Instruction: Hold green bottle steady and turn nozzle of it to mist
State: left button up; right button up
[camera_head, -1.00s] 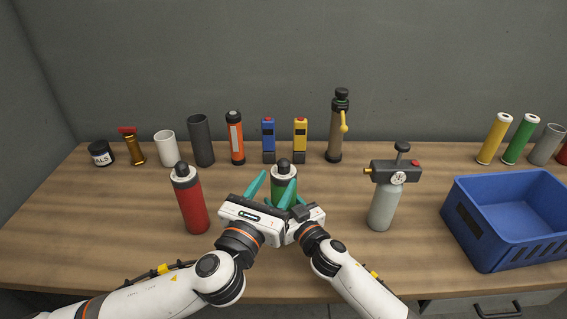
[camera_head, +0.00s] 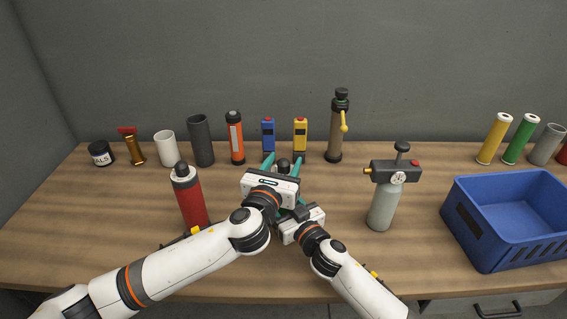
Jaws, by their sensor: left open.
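The green bottle stands upright at the middle of the table, its body almost wholly hidden behind my grippers. Its black nozzle (camera_head: 284,163) shows between the teal fingers of my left gripper (camera_head: 283,159). The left gripper is open, one finger on each side of the nozzle; I cannot tell whether either touches it. My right gripper (camera_head: 299,208) is low at the bottle's front right, below the left one. Its fingertips are mostly hidden, so its grip on the bottle is unclear. The nozzle's setting is too small to read.
A red bottle (camera_head: 191,197) stands left of my grippers and a grey sprayer (camera_head: 382,207) right of them. A blue crate (camera_head: 470,235) is at the right. Several tubes and devices, including a yellow-and-black one (camera_head: 300,134), line the back near the wall.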

pick_arm(q)
jog(key=shift+w, duration=0.2)
jog(key=c, duration=1)
jog(key=shift+d+y, duration=0.1)
jog(key=shift+y, duration=0.2)
jog(key=n+y, duration=0.2)
jog(key=y, duration=0.1)
jog(key=n+y, duration=0.2)
jog(key=y, duration=0.1)
jog(key=shift+n+t+y, duration=0.3)
jog(key=shift+t, duration=0.1)
jog(key=n+g+y, duration=0.1)
jog(key=n+y, duration=0.1)
jog(key=y, duration=0.2)
jog(key=n+g+y, duration=0.2)
jog(key=n+y, duration=0.1)
jog(key=y, duration=0.1)
jog(key=shift+n, duration=0.3)
